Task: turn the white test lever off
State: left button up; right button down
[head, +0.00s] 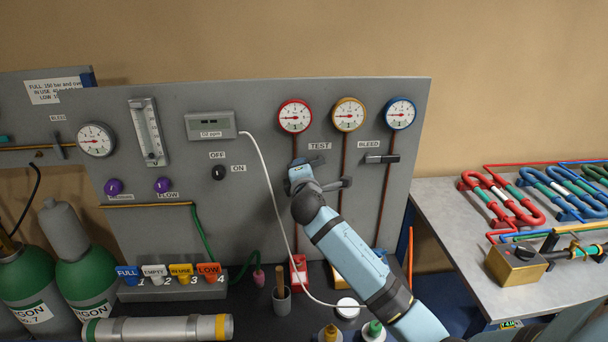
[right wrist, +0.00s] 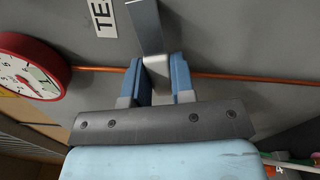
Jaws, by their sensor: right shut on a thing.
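My right gripper (right wrist: 165,82) is shut on the lever, with one blue finger on each side. In the head view my right gripper (head: 301,170) is at the panel just below the TEST label and hides most of the lever. My left gripper is in neither view.
The bleed lever (head: 382,158) is to the right. Red (head: 295,117), yellow (head: 348,115) and blue (head: 399,113) gauges sit above, with copper pipes below. A white cable (head: 268,185) hangs left of my gripper. A cup (head: 281,303) and bottles stand on the bench below.

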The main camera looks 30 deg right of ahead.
jog(key=r+m, duration=0.1)
jog(key=m, duration=0.2)
jog(key=shift+r, duration=0.3)
dwell(0.4)
jog(key=c, duration=1)
grip_release()
jog(key=shift+o, duration=0.2)
jog(key=shift+a, duration=0.1)
jog(key=b+v, duration=0.2)
jog(key=v, duration=1.1)
jog(key=shift+s, duration=0.3)
jog(key=shift+a, duration=0.15)
